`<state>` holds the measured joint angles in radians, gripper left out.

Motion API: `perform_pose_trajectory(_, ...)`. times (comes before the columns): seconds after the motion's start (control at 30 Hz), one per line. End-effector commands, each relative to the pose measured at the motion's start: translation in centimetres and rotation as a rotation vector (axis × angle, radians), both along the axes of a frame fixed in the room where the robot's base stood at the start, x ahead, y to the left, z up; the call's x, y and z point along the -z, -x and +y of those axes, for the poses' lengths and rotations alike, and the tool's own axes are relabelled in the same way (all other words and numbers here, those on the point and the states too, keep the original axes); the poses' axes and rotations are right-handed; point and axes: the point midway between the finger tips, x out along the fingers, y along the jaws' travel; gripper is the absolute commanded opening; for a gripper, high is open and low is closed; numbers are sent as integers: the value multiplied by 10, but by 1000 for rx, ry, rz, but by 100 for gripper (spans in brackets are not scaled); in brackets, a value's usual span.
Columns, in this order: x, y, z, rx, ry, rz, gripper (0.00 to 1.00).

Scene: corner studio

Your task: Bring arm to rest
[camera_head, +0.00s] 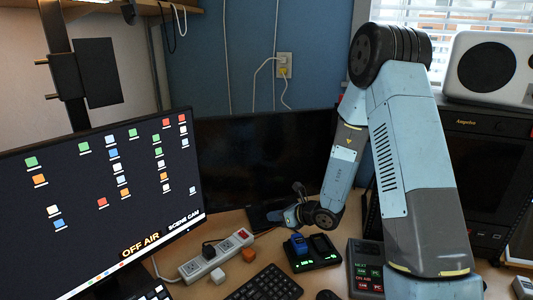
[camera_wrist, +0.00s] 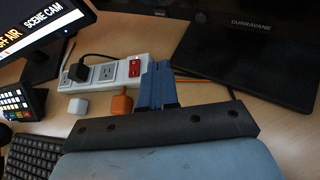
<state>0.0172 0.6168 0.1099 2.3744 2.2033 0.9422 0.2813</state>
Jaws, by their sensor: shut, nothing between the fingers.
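My arm reaches down from the upper right of the head view, bent at a high elbow. My gripper (camera_head: 284,217) is low over the desk, in front of the dark monitor. In the wrist view, my gripper (camera_wrist: 159,84) shows its blue fingers together, shut with nothing held. They overlap the right end of the white power strip (camera_wrist: 107,70) in that view; whether they touch it I cannot tell.
A charger dock (camera_head: 325,261) with a blue battery (camera_head: 299,243) stands near my gripper. The power strip (camera_head: 203,264), keyboard (camera_head: 264,286) and control box (camera_head: 364,270) are close. Monitors (camera_head: 100,190) (camera_head: 262,150) flank the desk; a white speaker (camera_head: 490,65) tops the black cabinet.

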Motion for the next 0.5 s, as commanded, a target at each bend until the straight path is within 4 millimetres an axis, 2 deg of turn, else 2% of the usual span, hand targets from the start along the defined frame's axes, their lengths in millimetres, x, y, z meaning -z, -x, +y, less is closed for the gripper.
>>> perform_pose_trajectory(0.2, -66, 21, 11, -219, 73, -167, 0)
perform_pose_trajectory(0.5, -141, 71, 13, -547, 229, -404, 0)
